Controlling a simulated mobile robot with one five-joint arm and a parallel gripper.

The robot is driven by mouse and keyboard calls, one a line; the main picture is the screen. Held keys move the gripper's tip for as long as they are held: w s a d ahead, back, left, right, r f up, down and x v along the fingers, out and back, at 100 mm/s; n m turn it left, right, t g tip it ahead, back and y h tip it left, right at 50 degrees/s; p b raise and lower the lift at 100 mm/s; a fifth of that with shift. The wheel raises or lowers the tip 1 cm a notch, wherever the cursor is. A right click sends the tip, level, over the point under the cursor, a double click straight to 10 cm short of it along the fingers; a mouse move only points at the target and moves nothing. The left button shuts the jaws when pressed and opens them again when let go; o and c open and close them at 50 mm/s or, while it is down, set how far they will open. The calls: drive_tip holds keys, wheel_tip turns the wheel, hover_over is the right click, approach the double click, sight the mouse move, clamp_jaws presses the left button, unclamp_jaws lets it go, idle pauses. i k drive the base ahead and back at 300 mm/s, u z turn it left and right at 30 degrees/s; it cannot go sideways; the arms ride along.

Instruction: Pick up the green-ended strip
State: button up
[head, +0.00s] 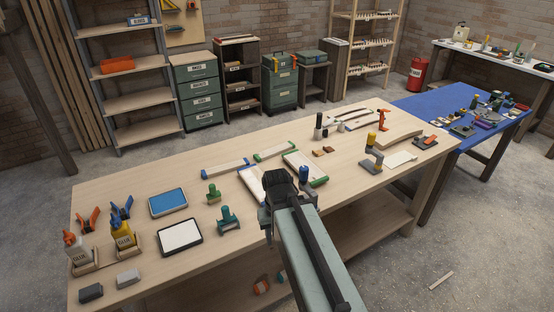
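A narrow pale strip with green ends (275,150) lies on the wooden workbench (130,195), toward its far edge near the middle. A similar strip with blue ends (226,168) lies to its left. A wider pale panel with green ends (303,165) lies to its right and nearer me. My gripper (282,180) is dark and seen from behind, over the near middle of the bench. It is nearer me than the green-ended strip and apart from it in the picture. Its fingertips are not clear, so I cannot tell its opening.
Another pale panel (252,184) lies partly behind my gripper. A blue-topped tool (304,174) stands right beside it. Green clamp-like tools (228,217) stand to the left, with glue bottles (77,247) at the far left. A dark bottle (318,128) stands to the right of the strip.

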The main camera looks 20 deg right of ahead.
sight(271, 152)
drive_tip(key=u, duration=3.75)
drive_tip(key=k, duration=1.95)
drive_tip(key=z, duration=1.15)
drive_tip(key=i, duration=1)
